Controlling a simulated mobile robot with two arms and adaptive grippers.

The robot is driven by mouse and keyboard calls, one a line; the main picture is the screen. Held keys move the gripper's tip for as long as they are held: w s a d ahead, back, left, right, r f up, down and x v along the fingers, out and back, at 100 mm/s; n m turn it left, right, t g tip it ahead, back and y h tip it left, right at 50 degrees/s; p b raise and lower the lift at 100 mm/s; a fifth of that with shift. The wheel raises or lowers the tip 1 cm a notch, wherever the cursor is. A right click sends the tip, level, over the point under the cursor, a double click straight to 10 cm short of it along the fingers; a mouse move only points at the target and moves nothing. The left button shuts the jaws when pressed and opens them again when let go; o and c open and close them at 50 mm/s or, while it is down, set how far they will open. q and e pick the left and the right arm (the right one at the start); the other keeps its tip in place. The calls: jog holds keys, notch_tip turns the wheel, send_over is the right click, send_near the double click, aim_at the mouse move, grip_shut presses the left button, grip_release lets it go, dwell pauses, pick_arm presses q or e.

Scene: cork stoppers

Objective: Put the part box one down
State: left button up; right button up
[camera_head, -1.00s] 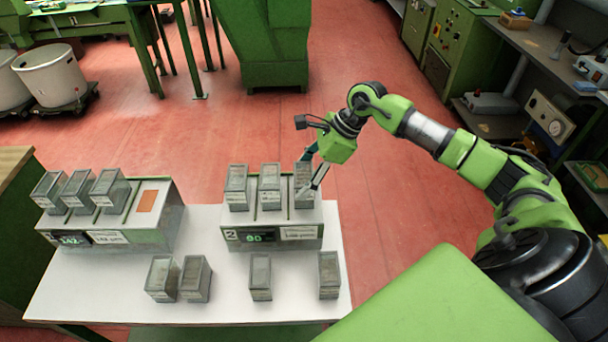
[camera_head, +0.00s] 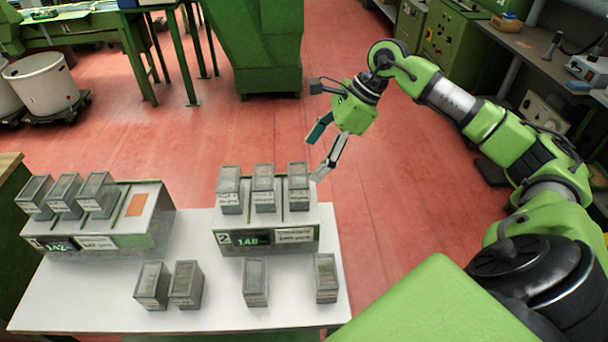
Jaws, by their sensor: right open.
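Grey part boxes stand in three groups. Three boxes (camera_head: 263,188) stand side by side on the scale marked 2 (camera_head: 276,240), whose display is lit green. The rightmost box (camera_head: 298,187) there is upright, and my right gripper (camera_head: 317,157) is just above and to its right, open, empty and apart from it. Three more boxes (camera_head: 64,192) stand on the left scale (camera_head: 143,236), beside an orange patch (camera_head: 137,204). Several boxes (camera_head: 255,282) stand on the table in front of the scales. My left gripper is out of view.
The white table (camera_head: 90,290) has bare surface at its front. A green cabinet (camera_head: 262,45) stands behind, white bins (camera_head: 43,80) at the far left, and a workbench (camera_head: 540,50) at the right. The red floor behind the table is clear.

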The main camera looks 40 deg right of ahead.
jog(key=shift+b+v, duration=0.35)
jog(key=shift+v, duration=1.65)
